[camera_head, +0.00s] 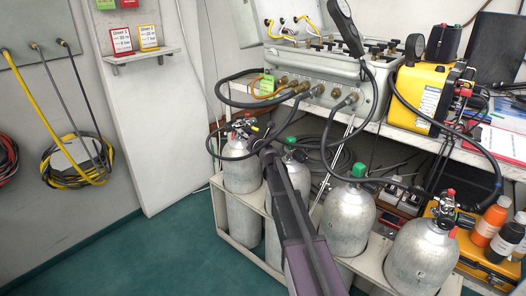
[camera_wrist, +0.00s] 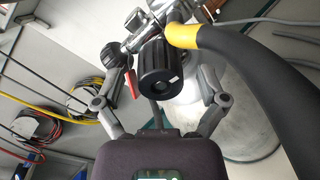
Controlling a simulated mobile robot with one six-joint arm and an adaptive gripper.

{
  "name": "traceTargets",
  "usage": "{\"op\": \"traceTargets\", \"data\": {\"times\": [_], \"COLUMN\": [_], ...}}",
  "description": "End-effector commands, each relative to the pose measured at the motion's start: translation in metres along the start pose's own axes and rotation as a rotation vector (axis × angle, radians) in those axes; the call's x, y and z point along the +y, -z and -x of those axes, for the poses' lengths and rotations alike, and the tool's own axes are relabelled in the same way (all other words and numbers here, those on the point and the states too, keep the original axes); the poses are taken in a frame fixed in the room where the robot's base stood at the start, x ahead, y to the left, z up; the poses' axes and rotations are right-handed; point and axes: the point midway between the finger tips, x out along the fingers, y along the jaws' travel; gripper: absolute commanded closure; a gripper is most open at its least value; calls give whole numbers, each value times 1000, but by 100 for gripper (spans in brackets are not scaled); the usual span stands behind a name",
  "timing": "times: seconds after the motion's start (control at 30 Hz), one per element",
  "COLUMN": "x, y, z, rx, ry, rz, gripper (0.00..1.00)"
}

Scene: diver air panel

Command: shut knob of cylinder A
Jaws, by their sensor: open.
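The black ribbed valve knob (camera_wrist: 160,76) fills the middle of the wrist view, on a chrome valve with a red lever. It appears to belong to the far-left grey cylinder (camera_head: 241,176) in the head view; I read no letter on it. My gripper (camera_wrist: 158,88) is open, with one finger on each side of the knob. I cannot tell whether the fingers touch it. In the head view my arm hides part of the cylinders, and my gripper (camera_head: 262,143) is beside the far-left valve.
A black hose with a yellow band (camera_wrist: 184,37) curves close along the right finger. Other cylinders (camera_head: 348,219) stand in the rack to the right, below the air panel (camera_head: 310,72). Hoses hang between panel and valves. Green floor (camera_head: 160,250) is clear at left.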

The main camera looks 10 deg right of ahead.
Motion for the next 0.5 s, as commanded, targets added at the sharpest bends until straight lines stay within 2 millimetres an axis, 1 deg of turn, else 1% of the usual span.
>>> {"op": "traceTargets", "data": {"times": [0.5], "x": [0], "y": [0], "z": [0], "rx": [-13], "ry": [2], "rz": [311], "gripper": [8]}}
